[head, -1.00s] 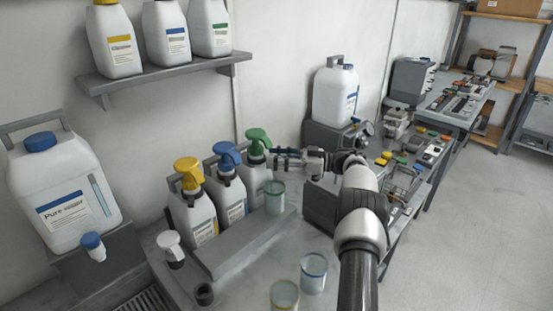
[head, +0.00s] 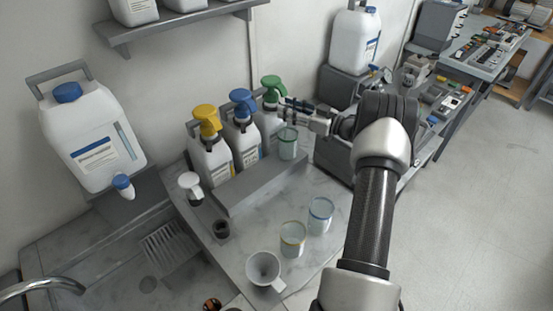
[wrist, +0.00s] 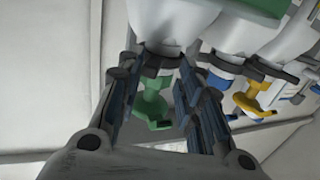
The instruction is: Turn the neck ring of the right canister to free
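The right canister (head: 266,124) is white with a green pump head (head: 271,84). It stands at the right end of a row beside a blue-topped canister (head: 243,140) and a yellow-topped canister (head: 212,160). My gripper (head: 286,107) is at its neck, coming from the right. In the wrist view, the dark neck ring (wrist: 163,48) lies between the tips of my gripper (wrist: 160,66), and the green pump head (wrist: 153,103) hangs between the fingers. The fingers are apart, with gaps on both sides. Contact with the ring cannot be made out.
A green-rimmed glass (head: 287,144) stands just in front of the right canister, below my gripper. A grey ledge (head: 262,183) runs before the row. Yellow-rimmed (head: 292,240) and blue-rimmed (head: 320,215) glasses and a white funnel (head: 264,270) stand on the counter. A wall shelf (head: 175,28) is above.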

